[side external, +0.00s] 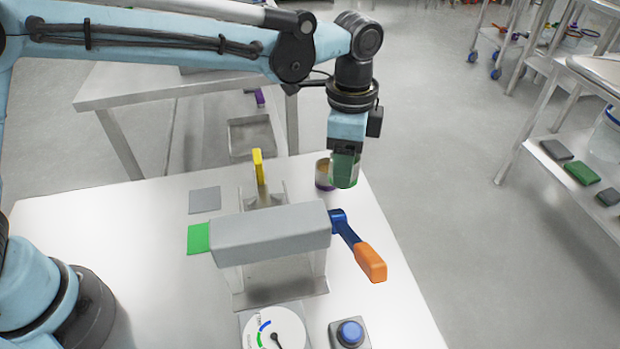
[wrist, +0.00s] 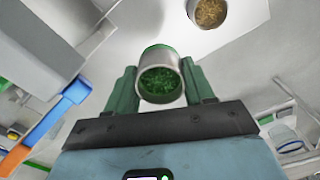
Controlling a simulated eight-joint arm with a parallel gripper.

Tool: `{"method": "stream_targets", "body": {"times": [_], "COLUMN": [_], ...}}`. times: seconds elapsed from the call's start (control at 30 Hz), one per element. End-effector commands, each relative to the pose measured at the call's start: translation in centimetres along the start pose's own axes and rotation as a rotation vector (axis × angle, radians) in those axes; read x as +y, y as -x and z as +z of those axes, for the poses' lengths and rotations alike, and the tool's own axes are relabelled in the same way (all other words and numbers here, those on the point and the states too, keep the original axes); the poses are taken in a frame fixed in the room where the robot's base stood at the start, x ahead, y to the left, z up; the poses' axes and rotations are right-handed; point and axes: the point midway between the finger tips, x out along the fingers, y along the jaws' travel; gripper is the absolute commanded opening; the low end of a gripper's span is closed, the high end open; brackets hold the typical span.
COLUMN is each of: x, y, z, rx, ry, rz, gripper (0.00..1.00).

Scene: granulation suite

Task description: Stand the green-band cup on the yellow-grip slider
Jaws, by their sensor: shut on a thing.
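My gripper (side external: 344,168) has green fingers and is shut on the green-band cup (wrist: 161,60), a pale cup with a green rim and green granules inside. In the side external view the fingers hide most of the cup. It is held at the table's far right, above or beside a second cup; the gap to the tabletop is hard to judge. The yellow-grip slider (side external: 258,167) shows its upright yellow grip at a metal channel behind the grey housing, left of my gripper. Its bearing surface is mostly hidden.
A purple-banded cup (side external: 324,176) with brown granules stands close left of my gripper. A grey housing (side external: 270,232), a blue lever with an orange grip (side external: 370,262), a dial (side external: 275,330) and a blue button (side external: 350,332) occupy the front. The table's left side is mostly clear.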

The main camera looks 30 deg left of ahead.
Motion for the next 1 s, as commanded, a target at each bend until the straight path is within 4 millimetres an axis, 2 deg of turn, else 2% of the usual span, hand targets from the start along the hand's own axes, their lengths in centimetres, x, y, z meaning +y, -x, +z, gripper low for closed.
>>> {"method": "stream_targets", "body": {"times": [0.17, 0.4, 0.6, 0.73, 1.0], "x": [0.3, 1.9, 3.2, 3.6, 3.6], "y": [0.7, 0.2, -0.4, -0.7, -2.3], "z": [2.7, 8.8, 12.1, 12.9, 13.0], "rx": [0.000, 0.000, 0.000, 0.000, 0.000], "ry": [0.103, 0.341, 0.477, 0.513, 0.517], "rz": [0.000, 0.000, 0.000, 0.000, 0.000], "gripper": [0.18, 0.18, 0.18, 0.18, 0.18]}}
